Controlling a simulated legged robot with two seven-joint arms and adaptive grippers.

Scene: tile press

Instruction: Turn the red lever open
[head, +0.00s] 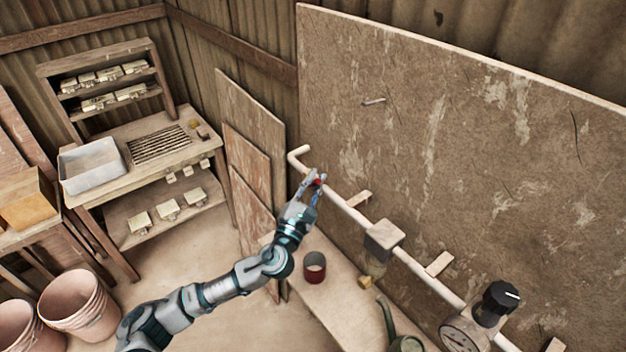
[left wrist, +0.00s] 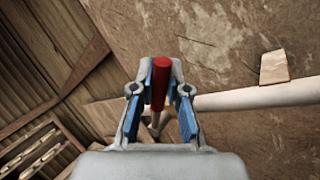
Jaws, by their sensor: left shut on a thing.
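The red lever (left wrist: 160,84) sits on the pale pipe (head: 350,212) that runs along the big board. In the head view only a small bit of the red lever (head: 318,182) shows between my fingers. My left gripper (head: 314,186) is at the lever, near the pipe's bent far end. In the left wrist view my left gripper (left wrist: 160,92) has one finger on each side of the red lever and is shut on it. The lever's base is partly hidden behind the fingers. My right gripper is not in view.
A filter unit (head: 384,236), a gauge (head: 462,334) and a black knob (head: 500,297) sit further along the pipe. A dark red cup (head: 315,267) stands on the bench below. Shelves, a grey tub (head: 92,166) and pots (head: 78,304) are at left.

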